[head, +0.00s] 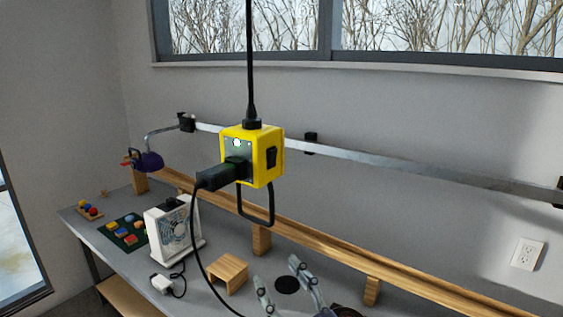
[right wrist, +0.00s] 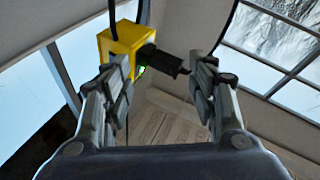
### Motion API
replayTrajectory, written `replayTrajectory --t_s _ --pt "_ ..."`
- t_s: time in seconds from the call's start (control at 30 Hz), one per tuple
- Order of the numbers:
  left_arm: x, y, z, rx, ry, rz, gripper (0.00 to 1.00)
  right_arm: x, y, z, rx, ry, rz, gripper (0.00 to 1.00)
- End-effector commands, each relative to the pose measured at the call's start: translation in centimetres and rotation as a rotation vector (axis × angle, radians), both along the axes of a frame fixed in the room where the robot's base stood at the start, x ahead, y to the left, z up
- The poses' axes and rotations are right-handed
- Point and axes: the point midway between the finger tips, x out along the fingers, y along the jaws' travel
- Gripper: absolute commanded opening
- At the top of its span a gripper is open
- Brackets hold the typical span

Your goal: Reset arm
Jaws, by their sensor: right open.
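My right gripper (head: 277,273) is at the bottom of the head view, over the bench, fingers pointing up and spread apart. In the right wrist view it is open (right wrist: 164,72), with nothing held between its fingers. A yellow power box (head: 265,155) hangs from a black cord above it, with a lit green light and a black plug (head: 222,175) in its front face. The box also shows in the right wrist view (right wrist: 124,42), beyond the fingers, its lower left part overlapped by the left finger. My left gripper is not in view.
The bench (head: 110,262) holds a white fan (head: 173,232), a wooden stand (head: 228,272), a white adapter (head: 162,284) and a green mat (head: 107,234) with coloured blocks. A purple lamp (head: 150,161) is at the left. A wooden rail (head: 330,254) and metal rail (head: 400,165) run behind. The plug's cable hangs near my right gripper.

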Motion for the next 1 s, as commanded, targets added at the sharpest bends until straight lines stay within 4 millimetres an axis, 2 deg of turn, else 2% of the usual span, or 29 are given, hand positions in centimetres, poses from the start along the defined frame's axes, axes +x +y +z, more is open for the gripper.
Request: replayTrajectory --t_s 0.03,0.13,0.23,0.37,0.43,0.5,0.6,0.7,0.9,0.97,1.0 --pt "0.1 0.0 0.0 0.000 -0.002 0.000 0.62 0.5 -2.4 -1.2 0.029 0.069 -0.092 0.53" --pt "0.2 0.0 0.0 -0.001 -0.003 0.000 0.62 1.0 -7.2 -4.5 0.054 0.226 -0.271 0.53" --pt "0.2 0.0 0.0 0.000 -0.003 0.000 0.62 0.1 -11.6 -8.8 0.045 0.410 -0.421 0.53" --pt "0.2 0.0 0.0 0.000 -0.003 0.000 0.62 -3.3 -16.1 -15.3 -0.008 0.683 -0.562 0.53" --pt "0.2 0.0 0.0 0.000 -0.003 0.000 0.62 -6.0 -17.9 -18.7 -0.054 0.838 -0.606 0.53" --pt "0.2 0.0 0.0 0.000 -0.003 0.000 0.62 -9.2 -19.1 -21.6 -0.104 0.985 -0.627 0.53" --pt "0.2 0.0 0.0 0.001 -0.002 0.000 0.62 -13.6 -20.1 -24.8 -0.176 1.165 -0.624 0.53" --pt "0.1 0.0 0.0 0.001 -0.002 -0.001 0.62 -17.7 -20.5 -26.8 -0.240 1.313 -0.597 0.53" --pt "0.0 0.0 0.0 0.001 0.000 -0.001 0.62 -25.2 -20.6 -29.1 -0.356 1.551 -0.503 0.53" --pt "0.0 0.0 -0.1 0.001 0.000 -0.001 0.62 -27.1 -20.5 -29.6 -0.387 1.609 -0.469 0.53" --pt "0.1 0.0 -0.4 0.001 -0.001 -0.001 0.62 -26.4 -20.4 -31.1 -0.387 1.603 -0.472 0.53"
